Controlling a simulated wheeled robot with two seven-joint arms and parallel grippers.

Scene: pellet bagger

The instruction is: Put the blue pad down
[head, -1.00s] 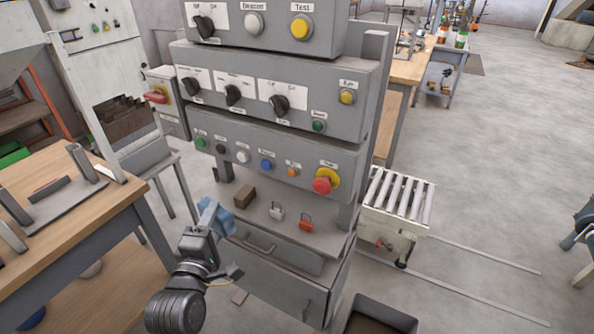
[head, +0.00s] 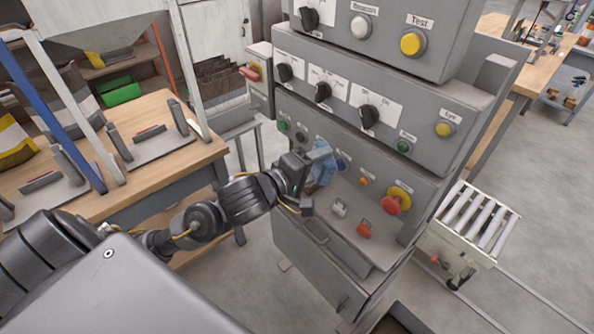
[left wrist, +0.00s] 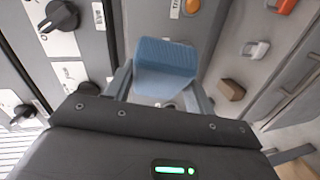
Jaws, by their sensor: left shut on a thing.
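The blue pad (left wrist: 166,66) is held between the fingers of my left gripper (left wrist: 160,90) in the left wrist view. In the head view the pad (head: 321,160) shows as a light blue block at the tip of my left gripper (head: 312,168). The pad is in front of the lower button row of the grey control cabinet (head: 345,130), above its small ledge (head: 335,198). I cannot tell whether it touches the cabinet. My right gripper is not in view.
A grey padlock (head: 340,207) and a red padlock (head: 364,229) are on the ledge. A brown block (left wrist: 231,90) is there too. A red stop button (head: 396,201) sticks out nearby. A wooden workbench (head: 150,113) stands at the left, a roller conveyor (head: 470,222) at the right.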

